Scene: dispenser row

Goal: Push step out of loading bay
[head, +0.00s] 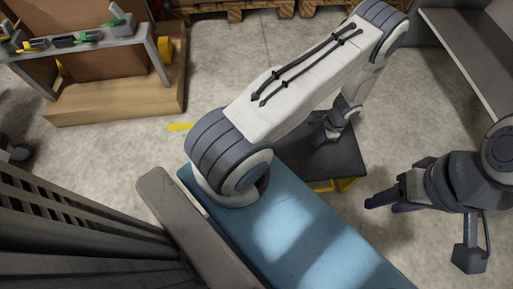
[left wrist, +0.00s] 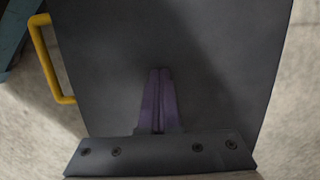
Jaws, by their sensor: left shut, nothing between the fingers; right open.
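The step has a dark grey flat top (head: 338,162) and yellow parts below it. It stands on the floor in the middle of the head view, partly hidden by my left arm. My left gripper (head: 322,137) is over the far part of the step. In the left wrist view, its purple fingers (left wrist: 158,95) are shut together with nothing between them, in front of the step's dark top (left wrist: 210,65). A yellow handle (left wrist: 47,60) shows at the step's left side. I cannot tell whether the fingers touch the step. My right gripper (head: 384,202) is open and empty, right of the step.
A metal rack (head: 85,45) with small coloured tools stands by a wooden platform (head: 120,103) at the upper left. Wooden pallets (head: 235,9) lie at the back. A grey shelf (head: 470,50) is at the upper right. Concrete floor is clear between the step and the shelf.

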